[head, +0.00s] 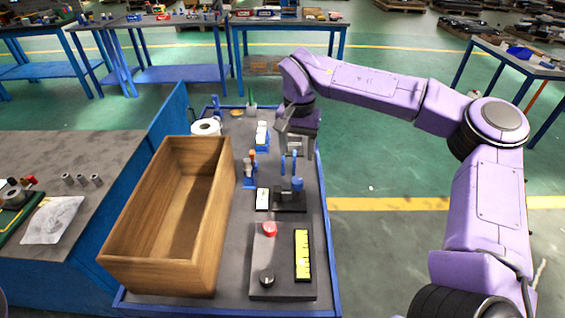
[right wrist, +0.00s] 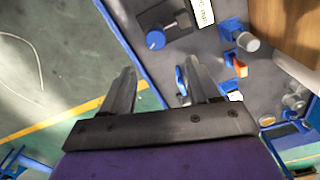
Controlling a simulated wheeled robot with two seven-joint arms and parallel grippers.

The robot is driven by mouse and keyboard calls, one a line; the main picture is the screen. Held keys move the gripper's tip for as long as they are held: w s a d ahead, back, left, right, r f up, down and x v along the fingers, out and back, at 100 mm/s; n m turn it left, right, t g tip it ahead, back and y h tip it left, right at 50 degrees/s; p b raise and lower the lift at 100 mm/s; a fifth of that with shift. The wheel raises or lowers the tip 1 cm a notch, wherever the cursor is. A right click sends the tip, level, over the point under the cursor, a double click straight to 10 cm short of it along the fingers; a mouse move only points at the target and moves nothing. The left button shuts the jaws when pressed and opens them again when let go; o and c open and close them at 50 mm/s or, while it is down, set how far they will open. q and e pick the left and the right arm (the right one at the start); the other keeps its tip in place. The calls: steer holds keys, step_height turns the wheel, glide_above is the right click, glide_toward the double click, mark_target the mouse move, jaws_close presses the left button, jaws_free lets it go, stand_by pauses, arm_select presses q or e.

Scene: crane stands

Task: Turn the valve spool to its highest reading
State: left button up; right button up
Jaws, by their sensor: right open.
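A dark panel (head: 268,286) lies at the near end of the narrow table. It carries a red knob (head: 269,229), a black knob (head: 267,278) and a yellow scale strip (head: 302,255). Behind it is a black base with a blue knob (head: 297,184) and a white label (head: 263,199); this knob also shows in the right wrist view (right wrist: 155,40). I cannot tell for sure which part is the valve spool. My right gripper (head: 297,151) is open and empty over the table's right side, beyond the blue knob. Its two fingers show apart in the wrist view (right wrist: 163,74).
A large empty wooden box (head: 216,220) fills the table's left side. A blue and orange fixture (head: 250,170) and a white roll (head: 206,127) stand near it. A grey workbench (head: 95,150) is at left. Green floor is free at right.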

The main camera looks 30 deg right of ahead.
glide_above(297, 180)
steer(key=s, duration=0.1)
step_height(297, 180, down, 5)
steer(key=shift+f, duration=0.1)
steer(key=f, duration=0.2)
steer(key=w+f, duration=0.1)
steer(key=f, duration=0.1)
steer(key=shift+f, duration=0.4)
steer(key=shift+s+r, duration=0.1)
steer(key=shift+s, duration=0.1)
steer(key=shift+w, duration=0.15)
steer(key=c, duration=1)
